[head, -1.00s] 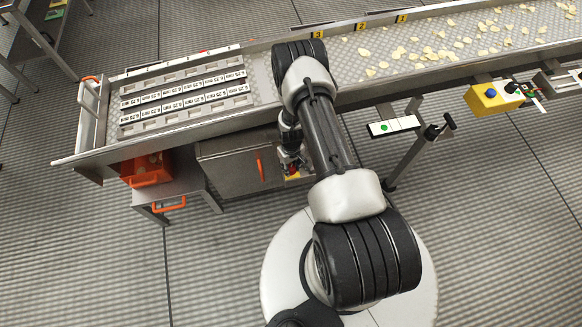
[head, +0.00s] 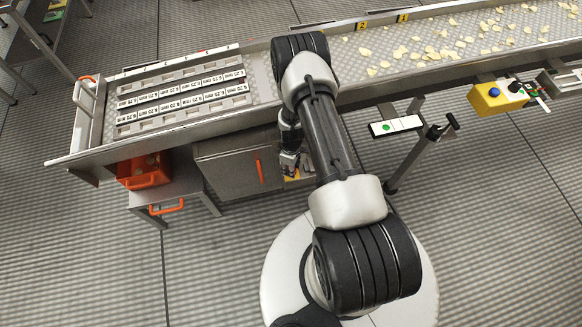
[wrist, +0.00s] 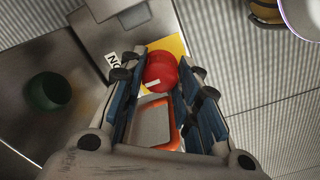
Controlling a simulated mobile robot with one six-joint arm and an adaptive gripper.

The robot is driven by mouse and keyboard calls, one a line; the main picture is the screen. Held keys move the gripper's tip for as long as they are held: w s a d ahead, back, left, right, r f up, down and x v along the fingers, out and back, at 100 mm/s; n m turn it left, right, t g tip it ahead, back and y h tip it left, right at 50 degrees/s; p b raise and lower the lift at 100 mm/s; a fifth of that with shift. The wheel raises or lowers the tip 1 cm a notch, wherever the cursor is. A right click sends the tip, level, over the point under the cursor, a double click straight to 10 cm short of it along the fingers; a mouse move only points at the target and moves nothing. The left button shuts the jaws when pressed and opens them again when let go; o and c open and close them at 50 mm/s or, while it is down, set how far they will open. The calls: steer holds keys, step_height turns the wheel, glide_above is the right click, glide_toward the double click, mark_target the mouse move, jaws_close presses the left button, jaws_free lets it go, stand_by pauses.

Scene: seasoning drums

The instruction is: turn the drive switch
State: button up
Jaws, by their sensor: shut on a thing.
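The drive switch is a red round knob (wrist: 162,72) with a white mark, in front of a yellow plate (wrist: 172,45) in the wrist view. My gripper (wrist: 160,78) has its blue-padded fingers on both sides of the knob and is shut on it. A white label with dark letters (wrist: 113,60) lies beside the plate. In the head view my gripper (head: 289,164) is below the conveyor's near side, right of the grey cabinet, over a bit of yellow (head: 292,178). The knob is hidden there.
The grey cabinet (head: 238,168) with an orange handle and an orange bin (head: 143,172) stand left of my gripper. The conveyor (head: 400,70) carrying chips runs above. A white panel with a green button (head: 396,126) is to the right. An orange-rimmed frame (wrist: 153,122) shows between my fingers.

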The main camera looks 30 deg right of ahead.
stand_by(0.4)
steer(key=o, duration=1.1)
steer(key=shift+c, duration=0.2)
step_height(320, 180, up, 12)
